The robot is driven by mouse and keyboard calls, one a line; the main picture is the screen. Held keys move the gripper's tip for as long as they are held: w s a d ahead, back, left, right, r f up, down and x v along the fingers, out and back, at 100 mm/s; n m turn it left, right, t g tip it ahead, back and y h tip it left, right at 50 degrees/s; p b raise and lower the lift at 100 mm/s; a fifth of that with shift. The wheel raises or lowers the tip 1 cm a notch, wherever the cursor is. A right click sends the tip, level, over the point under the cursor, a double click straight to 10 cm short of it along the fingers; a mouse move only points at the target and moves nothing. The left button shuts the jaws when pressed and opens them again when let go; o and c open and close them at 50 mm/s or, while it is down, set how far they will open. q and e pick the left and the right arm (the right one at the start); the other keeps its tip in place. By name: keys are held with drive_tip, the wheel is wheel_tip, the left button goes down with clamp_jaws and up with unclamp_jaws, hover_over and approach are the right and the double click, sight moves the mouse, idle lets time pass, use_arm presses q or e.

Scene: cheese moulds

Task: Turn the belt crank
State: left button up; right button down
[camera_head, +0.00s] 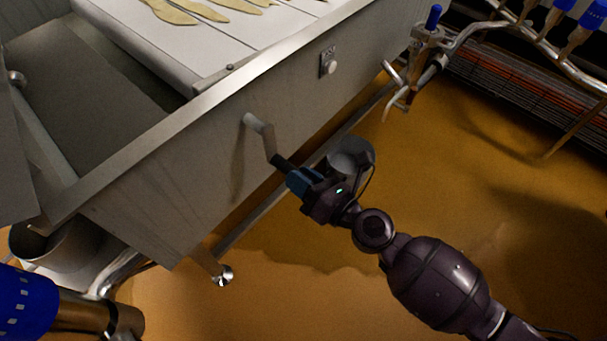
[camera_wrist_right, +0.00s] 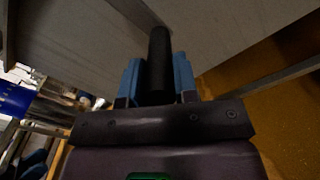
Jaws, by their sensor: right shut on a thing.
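The belt crank (camera_head: 260,136) is a grey metal arm on the side wall of the steel vat. It slants down and right from its pivot to a dark handle (camera_head: 283,162). My right gripper (camera_head: 294,177) is shut on that handle, below the pivot. In the right wrist view the black handle (camera_wrist_right: 159,62) stands between the two blue fingers of my right gripper (camera_wrist_right: 158,82), and part of the grey crank arm (camera_wrist_right: 140,12) shows beyond it. My left gripper is not in view.
The steel vat (camera_head: 190,165) carries a white belt (camera_head: 185,38) with pale flat pieces on it. A small box with a round button (camera_head: 329,64) is on its wall. Pipes with blue-handled valves (camera_head: 433,17) stand at the upper right. The wet yellow-brown floor (camera_head: 450,165) is open.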

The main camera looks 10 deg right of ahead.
idle(0.3)
drive_tip(key=c, duration=0.9)
unclamp_jaws()
drive_tip(key=shift+r, duration=0.1)
